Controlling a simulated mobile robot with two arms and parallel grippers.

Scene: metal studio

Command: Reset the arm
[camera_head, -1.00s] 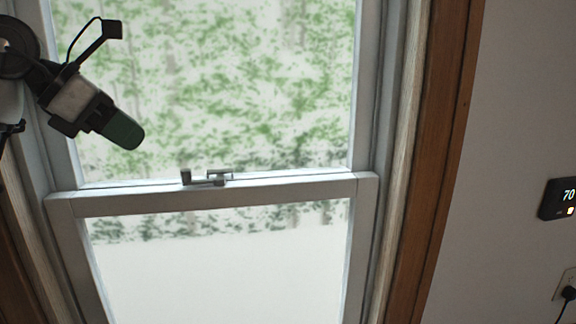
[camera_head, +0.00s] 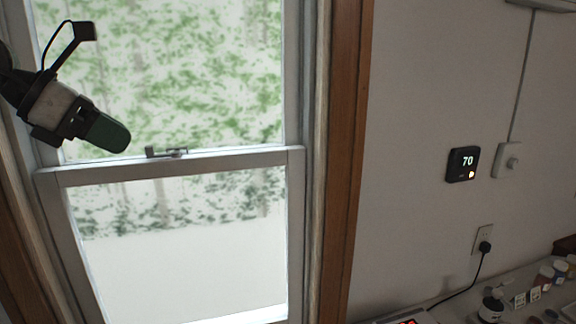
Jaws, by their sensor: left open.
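My left arm comes in at the upper left, in front of the window (camera_head: 170,165). Its gripper (camera_head: 106,134) points down and to the right, with a dark green end piece, and hangs in the air. The gap between its fingers does not show clearly from this side. Nothing shows held in it. A small dark latch (camera_head: 166,152) sits on the window's middle rail, right of the gripper and apart from it. My right gripper is not in view.
A black thermostat (camera_head: 462,164) reading 70 is on the wall at right, beside a white switch plate (camera_head: 508,160). An outlet (camera_head: 483,240) with a black plug is below. A counter with several small jars (camera_head: 491,308) fills the lower right corner.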

